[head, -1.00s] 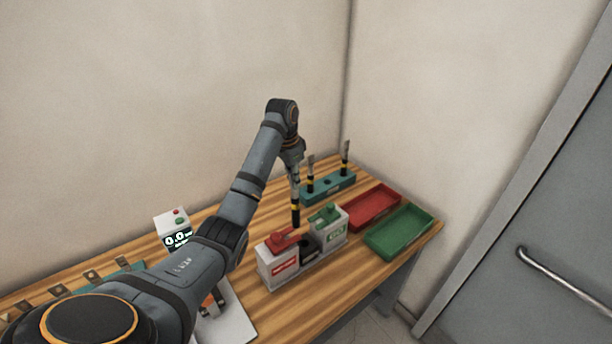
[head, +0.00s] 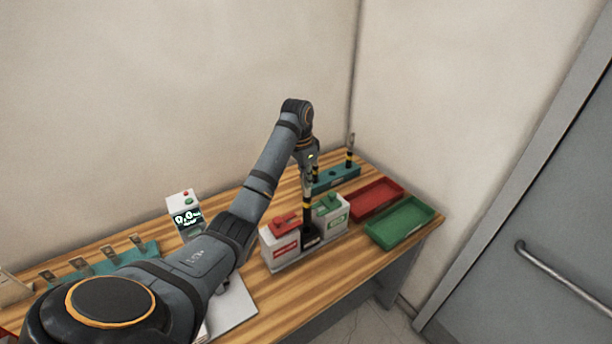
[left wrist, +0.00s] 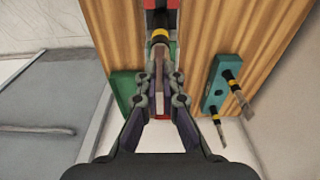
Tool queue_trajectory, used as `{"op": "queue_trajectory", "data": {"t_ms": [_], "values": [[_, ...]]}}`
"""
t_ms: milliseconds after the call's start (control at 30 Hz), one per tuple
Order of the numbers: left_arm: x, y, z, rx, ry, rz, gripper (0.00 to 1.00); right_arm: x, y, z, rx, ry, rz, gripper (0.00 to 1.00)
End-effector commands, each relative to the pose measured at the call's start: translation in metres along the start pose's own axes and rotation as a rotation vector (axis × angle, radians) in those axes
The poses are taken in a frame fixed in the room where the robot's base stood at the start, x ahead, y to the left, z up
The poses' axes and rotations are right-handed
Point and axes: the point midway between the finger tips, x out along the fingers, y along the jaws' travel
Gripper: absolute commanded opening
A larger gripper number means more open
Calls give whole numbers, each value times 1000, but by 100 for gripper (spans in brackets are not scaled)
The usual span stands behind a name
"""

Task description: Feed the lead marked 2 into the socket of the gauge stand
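My left gripper (head: 307,174) is shut on a dark lead (head: 307,208) with a yellow band, held upright. In the left wrist view, the gripper (left wrist: 158,85) grips the lead's flat metal tag (left wrist: 159,75) below the yellow band. The lead's lower end meets the black socket (head: 312,240) of the grey gauge stand (head: 290,262). I cannot tell how deep it sits. The stand has a red-topped block (head: 286,240) and a green-topped block (head: 331,215) on either side. No number is readable on the lead. My right gripper is not in view.
A teal rack (head: 338,180) with two upright leads stands behind the stand. A red tray (head: 374,198) and a green tray (head: 402,222) lie to the right. A white meter box (head: 183,204) reading about 0.0 and a teal strip (head: 118,258) are at the left.

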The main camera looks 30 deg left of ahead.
Motion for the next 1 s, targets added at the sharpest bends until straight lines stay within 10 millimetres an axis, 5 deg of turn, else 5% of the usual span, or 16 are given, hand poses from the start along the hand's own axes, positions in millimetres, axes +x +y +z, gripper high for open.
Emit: {"op": "queue_trajectory", "data": {"t_ms": [267, 1000], "values": [[20, 0, 2, 0, 0, 0, 0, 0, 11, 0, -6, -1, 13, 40], [68, -1, 8, 0, 0, -1, 0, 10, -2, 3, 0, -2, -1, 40]]}}
